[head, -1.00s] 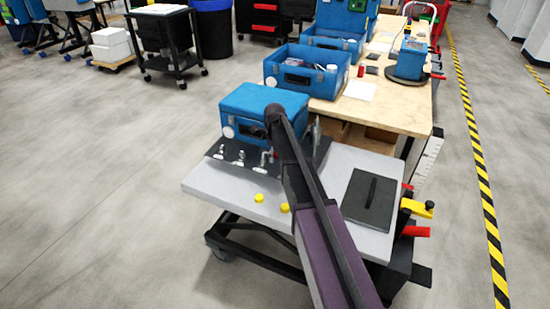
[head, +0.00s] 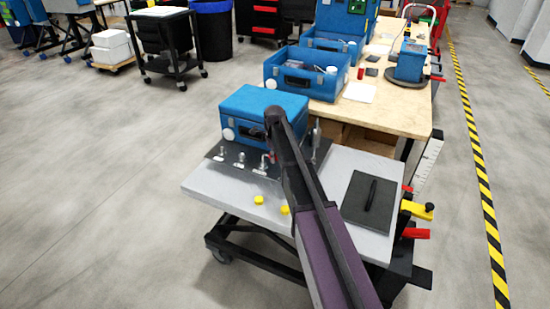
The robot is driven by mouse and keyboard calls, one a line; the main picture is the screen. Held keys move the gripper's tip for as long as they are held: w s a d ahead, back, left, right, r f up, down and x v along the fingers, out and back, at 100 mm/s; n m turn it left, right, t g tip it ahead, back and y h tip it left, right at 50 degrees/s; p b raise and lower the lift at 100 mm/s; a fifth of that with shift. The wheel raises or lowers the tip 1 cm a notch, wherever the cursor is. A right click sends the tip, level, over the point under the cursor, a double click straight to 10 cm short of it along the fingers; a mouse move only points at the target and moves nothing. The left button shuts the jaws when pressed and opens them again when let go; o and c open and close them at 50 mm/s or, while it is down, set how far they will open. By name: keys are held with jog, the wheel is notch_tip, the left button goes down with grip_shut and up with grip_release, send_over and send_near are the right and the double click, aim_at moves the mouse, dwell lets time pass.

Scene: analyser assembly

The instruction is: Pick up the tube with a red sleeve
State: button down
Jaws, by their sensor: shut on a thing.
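My arm (head: 305,190) reaches up from the bottom of the head view, its end in front of the blue case (head: 257,104). My gripper is hidden behind the arm, so its jaws and anything in them cannot be seen. A small red piece (head: 272,157) shows at the arm's left edge, above the dark plate (head: 212,153). It may be the red sleeve; the tube itself cannot be made out. Several small metal fittings (head: 240,159) stand on the plate left of it.
The grey cart top (head: 222,193) carries two yellow caps (head: 258,199) and a black flat pad (head: 362,205). A wooden bench (head: 400,118) with an open blue case (head: 300,82) stands behind. Grey floor (head: 100,220) is free at left.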

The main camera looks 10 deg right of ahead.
jog(key=shift+r, duration=0.2)
notch_tip(320, 180, up, 4)
jog(key=p, duration=0.4)
jog(key=shift+f, duration=0.1)
jog(key=s, duration=1.6)
jog(key=shift+d+r+p, duration=0.3)
jog(key=shift+r+p, duration=0.1)
